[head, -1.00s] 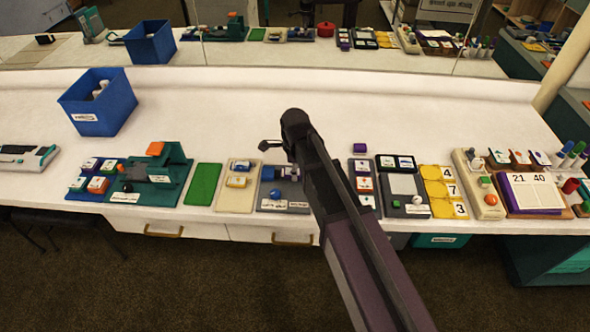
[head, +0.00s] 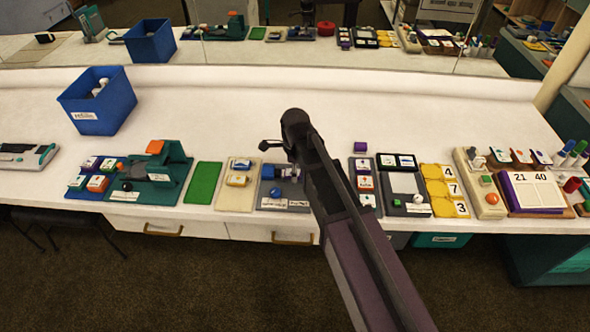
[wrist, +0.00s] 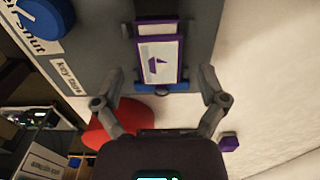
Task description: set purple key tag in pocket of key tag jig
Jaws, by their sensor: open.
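The purple key tag (wrist: 161,62), with a white face and a purple picture, lies between my fingers in the wrist view. My gripper (wrist: 162,74) is open, with one finger apart from the tag on each side. The grey key tag jig (wrist: 95,40) is under and beside the tag; it also shows in the head view (head: 296,203), partly behind my arm. A purple bar and a blue part show at the tag's two ends. I cannot tell whether the tag sits fully down in the pocket. My arm hides most of the gripper in the head view.
A blue knob (wrist: 45,16) stands on the jig. A cream tray (head: 238,196) is left of the jig, and a blue bin (head: 97,108) stands farther back. The counter behind the jig is clear.

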